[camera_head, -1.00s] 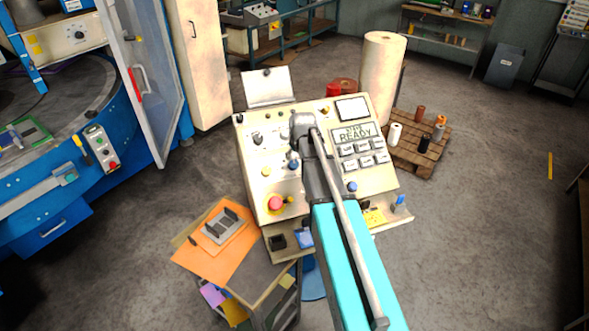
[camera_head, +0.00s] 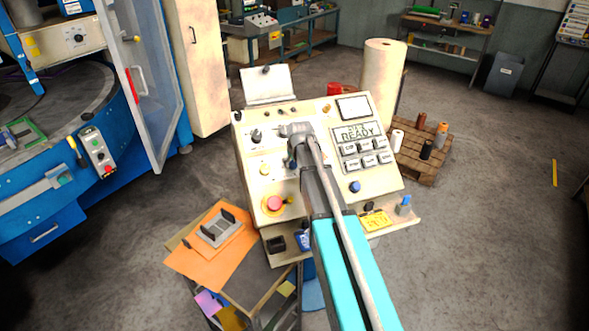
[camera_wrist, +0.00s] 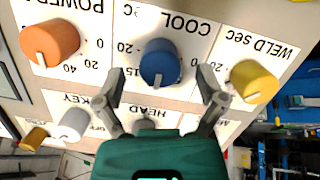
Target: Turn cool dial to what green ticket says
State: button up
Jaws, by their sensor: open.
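The cool dial (camera_wrist: 160,62) is a blue knob under the upside-down word COOL in the wrist view. Its white mark points toward the bottom of that picture. My gripper (camera_wrist: 161,74) is open, with one finger on each side of the blue knob and visible gaps, so it is not closed on it. In the head view my arm reaches over the cream control panel (camera_head: 330,190) and covers part of its dials. I cannot make out a green ticket in either view.
An orange knob (camera_wrist: 50,41) and a yellow knob (camera_wrist: 253,81) flank the blue one. Smaller knobs sit near the gripper's base. A red button (camera_head: 274,203) is at the panel's lower left. A yellow ticket (camera_head: 376,221) lies on the front ledge. A cart with an orange sheet (camera_head: 196,262) stands left.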

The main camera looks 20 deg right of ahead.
jog(key=shift+b+x, duration=0.7)
jog(key=shift+x, duration=0.35)
jog(key=shift+c, duration=0.2)
jog(key=c, duration=1.1)
